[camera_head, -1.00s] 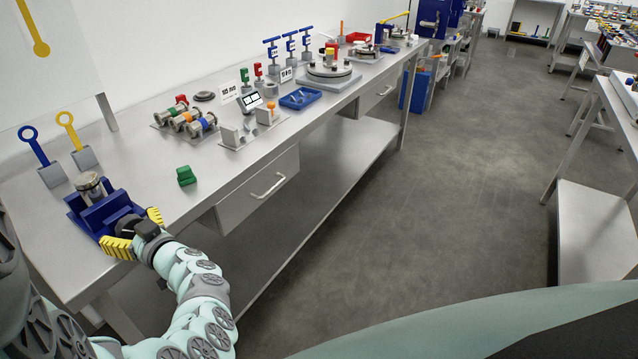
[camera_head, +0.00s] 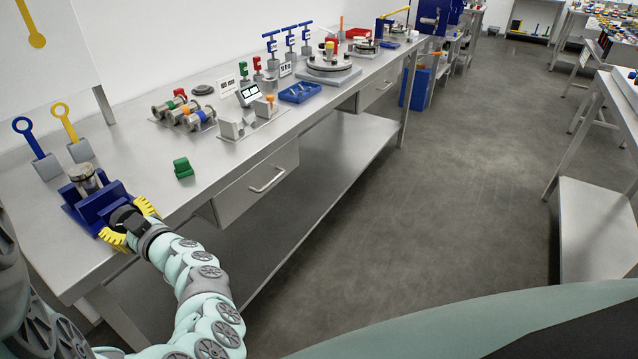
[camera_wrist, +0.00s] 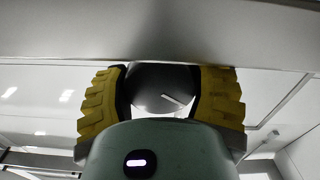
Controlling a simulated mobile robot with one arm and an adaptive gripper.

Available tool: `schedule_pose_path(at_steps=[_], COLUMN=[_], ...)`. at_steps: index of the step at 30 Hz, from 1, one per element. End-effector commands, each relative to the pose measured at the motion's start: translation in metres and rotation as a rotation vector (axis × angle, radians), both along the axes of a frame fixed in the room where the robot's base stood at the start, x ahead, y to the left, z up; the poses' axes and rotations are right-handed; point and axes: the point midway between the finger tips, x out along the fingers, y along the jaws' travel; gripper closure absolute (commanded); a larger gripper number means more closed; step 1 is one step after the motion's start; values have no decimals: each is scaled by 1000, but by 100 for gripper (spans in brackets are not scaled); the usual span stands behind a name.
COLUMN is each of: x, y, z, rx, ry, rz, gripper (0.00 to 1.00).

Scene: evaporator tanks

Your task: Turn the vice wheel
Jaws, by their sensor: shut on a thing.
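The blue vice (camera_head: 95,203) stands at the near left edge of the steel workbench, with a grey metal cylinder (camera_head: 86,178) in its jaws. The dark vice wheel (camera_head: 124,219) is on the vice's front side, partly hidden by my gripper (camera_head: 130,222). My gripper's two yellow ridged fingers are closed on either side of the wheel. In the wrist view my gripper (camera_wrist: 162,92) has the round dark wheel (camera_wrist: 160,84) between its fingers, with a pale mark on its face.
A green block (camera_head: 183,168) lies on the bench right of the vice. Blue and yellow ring-ended tools (camera_head: 66,122) stand behind it. A drawer with a handle (camera_head: 267,180) is under the bench edge. Valve parts stand farther along. The floor on the right is clear.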

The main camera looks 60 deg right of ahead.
Motion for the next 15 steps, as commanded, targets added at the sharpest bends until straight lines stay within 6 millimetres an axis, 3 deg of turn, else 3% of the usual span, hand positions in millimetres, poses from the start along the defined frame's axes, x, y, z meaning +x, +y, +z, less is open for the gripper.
schedule_pose_path(at_steps=[7,8,15], x=[0,0,0], y=[1,1,0], z=[1,1,1], rx=[-3,-3,-2], ry=[-1,-1,0], rz=[2,2,1], gripper=[75,36,11])
